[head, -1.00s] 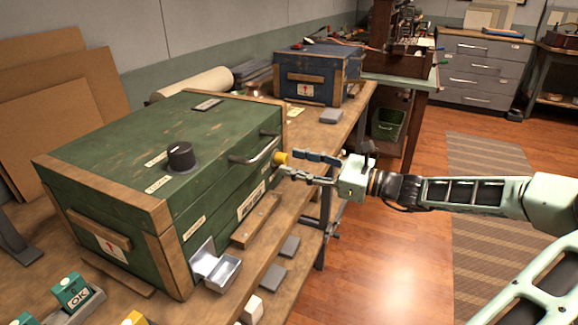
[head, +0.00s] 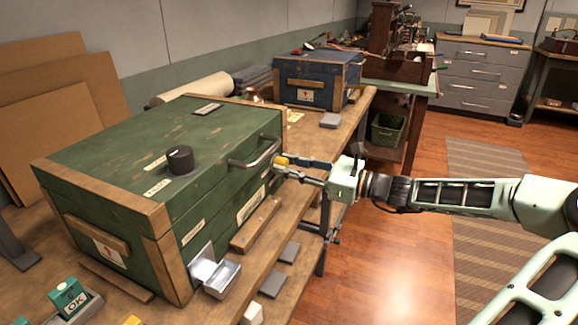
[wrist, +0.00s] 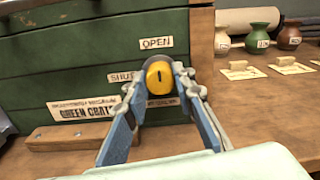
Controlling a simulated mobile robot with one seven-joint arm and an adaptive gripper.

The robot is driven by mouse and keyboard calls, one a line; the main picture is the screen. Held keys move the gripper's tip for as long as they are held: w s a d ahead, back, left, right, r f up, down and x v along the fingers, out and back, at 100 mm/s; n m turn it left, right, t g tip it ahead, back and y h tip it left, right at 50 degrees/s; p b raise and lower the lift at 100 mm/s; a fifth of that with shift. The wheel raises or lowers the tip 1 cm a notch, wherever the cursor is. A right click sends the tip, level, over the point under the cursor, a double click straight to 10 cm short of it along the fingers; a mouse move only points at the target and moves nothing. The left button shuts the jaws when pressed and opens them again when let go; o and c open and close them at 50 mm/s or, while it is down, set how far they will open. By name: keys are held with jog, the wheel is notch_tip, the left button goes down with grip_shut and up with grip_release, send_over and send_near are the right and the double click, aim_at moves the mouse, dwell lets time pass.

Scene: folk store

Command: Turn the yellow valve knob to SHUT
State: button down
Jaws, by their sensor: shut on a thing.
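The yellow valve knob (head: 282,161) sits on the right-hand face of the green crate (head: 125,142). In the wrist view, the yellow knob (wrist: 158,77) has a dark, roughly upright mark on its front. The OPEN label (wrist: 156,42) is above it and the SHUT label (wrist: 120,77) is to its left. My gripper (head: 282,168) reaches in from the right and is shut on the knob. In the wrist view, the fingers of my gripper (wrist: 158,85) flank the knob on both sides and hide part of the area around it.
A metal handle (head: 255,152) sticks out close to the knob. A wooden strip (head: 256,223) lies below on the bench edge. An open metal box (head: 218,276) is fixed near the crate's front corner. Small jars (wrist: 289,38) stand on the bench at right.

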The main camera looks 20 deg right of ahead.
jog(key=shift+n, duration=0.3)
jog(key=n+p, duration=0.2)
jog(key=shift+r+n, duration=0.1)
jog(key=shift+n, duration=0.2)
jog(key=n+p, duration=0.1)
jog(key=n, duration=0.4)
jog(key=shift+n, duration=0.3)
jog(key=n, duration=0.4)
jog(key=shift+f+n, duration=0.2)
jog(key=shift+n, duration=0.1)
jog(key=shift+n+b, duration=0.4)
jog(key=shift+n, duration=1.9)
jog(key=c, duration=1.6)
grip_release()
